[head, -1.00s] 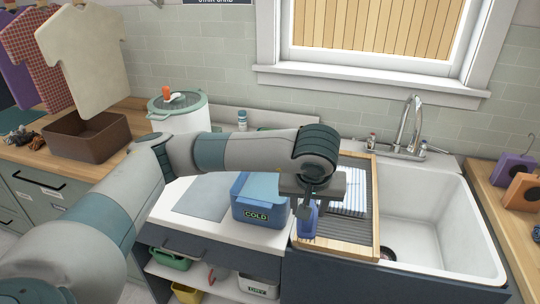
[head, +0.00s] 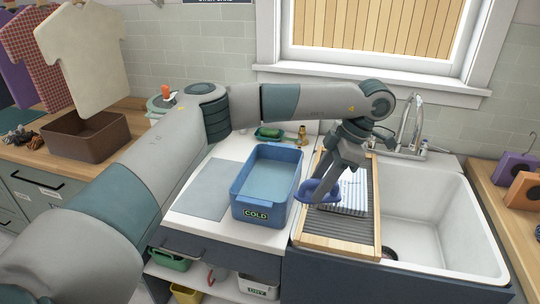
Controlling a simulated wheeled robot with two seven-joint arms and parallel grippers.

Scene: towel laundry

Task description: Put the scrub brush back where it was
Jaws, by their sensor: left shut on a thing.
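My left gripper (head: 328,188) is shut on the blue scrub brush (head: 314,193). It holds the brush at the left side of the wooden washboard (head: 338,244), beside the striped cloth (head: 354,196). My fingers hide part of the brush, and I cannot tell whether it touches the board or the cloth. My right gripper is not in view.
A blue bin marked COLD (head: 257,214) stands left of the washboard. A white sink (head: 435,220) with a chrome faucet (head: 412,125) is to the right. A green item lies on a small dish (head: 268,133) behind the bin. A grey mat (head: 203,187) lies bare.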

